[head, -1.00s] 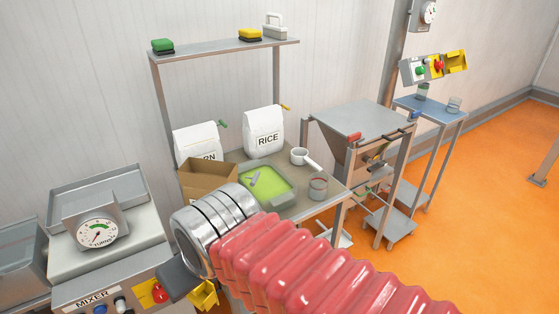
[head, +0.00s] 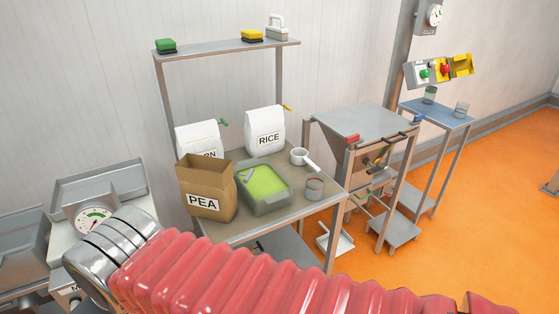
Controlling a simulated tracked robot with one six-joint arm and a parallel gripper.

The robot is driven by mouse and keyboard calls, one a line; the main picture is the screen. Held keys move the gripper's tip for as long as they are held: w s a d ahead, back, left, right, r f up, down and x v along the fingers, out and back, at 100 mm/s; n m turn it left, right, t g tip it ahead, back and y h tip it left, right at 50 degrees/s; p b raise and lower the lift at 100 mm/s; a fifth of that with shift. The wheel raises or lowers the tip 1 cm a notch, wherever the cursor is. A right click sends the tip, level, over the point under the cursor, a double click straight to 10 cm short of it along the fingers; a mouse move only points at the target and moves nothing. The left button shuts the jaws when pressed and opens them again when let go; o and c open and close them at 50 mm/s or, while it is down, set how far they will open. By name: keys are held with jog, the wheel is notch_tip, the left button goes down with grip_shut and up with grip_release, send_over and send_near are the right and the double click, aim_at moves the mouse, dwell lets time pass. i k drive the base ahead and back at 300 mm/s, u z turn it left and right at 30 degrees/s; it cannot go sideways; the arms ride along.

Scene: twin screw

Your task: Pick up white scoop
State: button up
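A white scoop (head: 299,156) lies on the steel table (head: 236,234), toward its back right, with its handle pointing to the lower right. Nothing covers it. It is right of a clear tub with green contents (head: 266,191) and behind a small clear cup (head: 314,188). My arm, with its red ribbed sleeve and metal cuff, crosses the bottom of the view, left of and in front of the scoop. My gripper does not show. The cuff is well apart from the scoop.
A PEA box (head: 206,190), a RICE bag (head: 265,132) and another white bag (head: 197,137) stand on the table. A shelf (head: 225,46) rises behind. A hopper machine (head: 362,124) stands to the right. Orange floor is open at far right.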

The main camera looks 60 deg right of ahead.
aim_at(299, 155)
jog(key=u, duration=1.35)
jog(key=k, duration=1.6)
jog(key=z, duration=1.75)
